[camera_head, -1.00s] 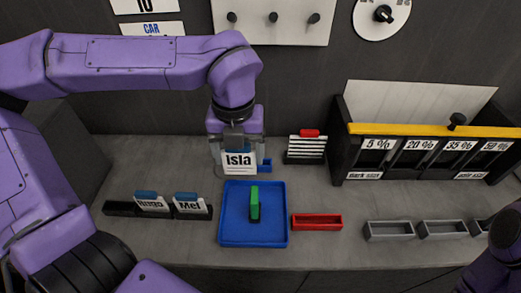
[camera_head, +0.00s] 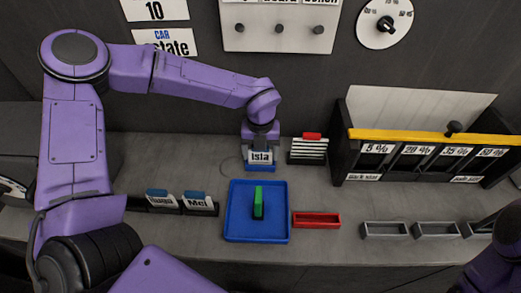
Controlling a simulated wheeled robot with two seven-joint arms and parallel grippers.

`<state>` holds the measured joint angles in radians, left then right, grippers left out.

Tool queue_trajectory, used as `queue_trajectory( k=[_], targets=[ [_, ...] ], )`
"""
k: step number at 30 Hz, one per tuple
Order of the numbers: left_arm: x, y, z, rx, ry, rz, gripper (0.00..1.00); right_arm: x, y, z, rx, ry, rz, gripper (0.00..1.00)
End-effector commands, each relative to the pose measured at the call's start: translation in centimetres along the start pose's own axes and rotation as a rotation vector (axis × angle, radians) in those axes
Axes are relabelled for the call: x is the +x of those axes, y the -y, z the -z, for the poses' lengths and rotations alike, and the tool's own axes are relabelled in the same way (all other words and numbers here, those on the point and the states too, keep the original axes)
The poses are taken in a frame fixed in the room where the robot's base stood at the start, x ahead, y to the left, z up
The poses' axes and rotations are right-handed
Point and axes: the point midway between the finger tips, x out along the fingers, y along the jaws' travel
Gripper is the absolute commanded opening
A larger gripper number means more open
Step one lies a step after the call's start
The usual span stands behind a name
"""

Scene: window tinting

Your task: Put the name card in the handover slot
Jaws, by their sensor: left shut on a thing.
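The white name card (camera_head: 261,156), marked "Isla", is held upright in my left gripper (camera_head: 261,143). The gripper is shut on it from above. A small blue slot holder (camera_head: 261,168), which I take for the handover slot, stands behind the blue tray. The card is lined up with it, and the card's lower edge is hidden by the blue holder's front. I cannot tell how deep it sits. Part of my right arm shows at the lower right edge; its gripper is out of view.
A blue tray (camera_head: 236,230) with a green block (camera_head: 258,203) lies in front. Two name cards, one marked "Mel" (camera_head: 200,204), stand in a dark rack at left. A striped stack (camera_head: 309,151) stands close at right, with a red tray (camera_head: 316,219) nearer and a labelled film rack (camera_head: 430,134) beyond.

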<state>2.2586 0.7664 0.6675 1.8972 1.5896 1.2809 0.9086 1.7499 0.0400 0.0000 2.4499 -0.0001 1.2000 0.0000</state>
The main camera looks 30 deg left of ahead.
Motion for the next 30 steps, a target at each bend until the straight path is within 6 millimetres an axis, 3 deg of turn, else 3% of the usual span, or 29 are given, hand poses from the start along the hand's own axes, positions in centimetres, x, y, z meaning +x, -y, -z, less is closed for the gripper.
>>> queue_trajectory(
  k=[5, 6, 7, 17, 30],
  targets=[
    [0.5, 0.0, 0.0, 0.0, 0.0, 0.0, 0.49, 0.4, 0.0, -0.1, 0.0, 0.0, 0.0, 0.43],
    [0.4, 0.0, 0.0, 0.0, 0.0, 0.0, 0.91, 0.2, 0.0, -0.1, 0.0, 0.0, 0.0, 0.43],
    [0.3, 0.0, 0.0, 0.0, 0.0, 0.0, 1.0, 0.2, 0.0, -0.1, 0.0, 0.0, 0.0, 0.43],
    [-0.7, 0.0, -0.1, 0.0, 0.003, 0.002, 1.0, 0.1, 0.0, 0.0, 0.0, 0.0, 0.0, 0.43],
    [-10.7, 0.0, 0.0, -0.001, 0.003, 0.001, 1.0, 1.6, 0.1, -0.7, 0.0, 0.0, 0.0, 0.43]
  ],
)
